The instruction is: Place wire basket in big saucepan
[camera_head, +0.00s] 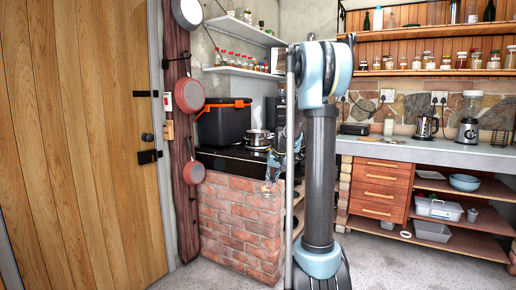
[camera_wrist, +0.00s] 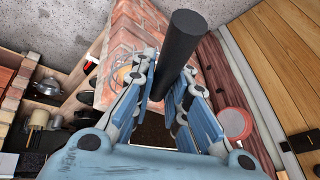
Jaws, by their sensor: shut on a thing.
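My gripper (camera_head: 276,165) is in front of the brick plinth, at about the height of its top edge. In the wrist view its blue-grey fingers (camera_wrist: 168,92) are shut on a thick black handle-like bar (camera_wrist: 185,45). Thin wire loops, apparently the wire basket (camera_wrist: 119,73), show beyond the left finger against the bricks. They also show faintly below the gripper in the head view (camera_head: 268,188). How the bar joins the loops is hidden. A shiny steel pot, probably the big saucepan (camera_head: 257,138), stands on the plinth's dark top, partly hidden by my arm.
The brick plinth (camera_head: 235,222) has a large black box with an orange trim (camera_head: 223,122) on top. Red pans (camera_head: 189,95) hang on a post beside the wooden door (camera_head: 85,140). A counter (camera_head: 450,153) with drawers and shelves stands right. The floor before the plinth is clear.

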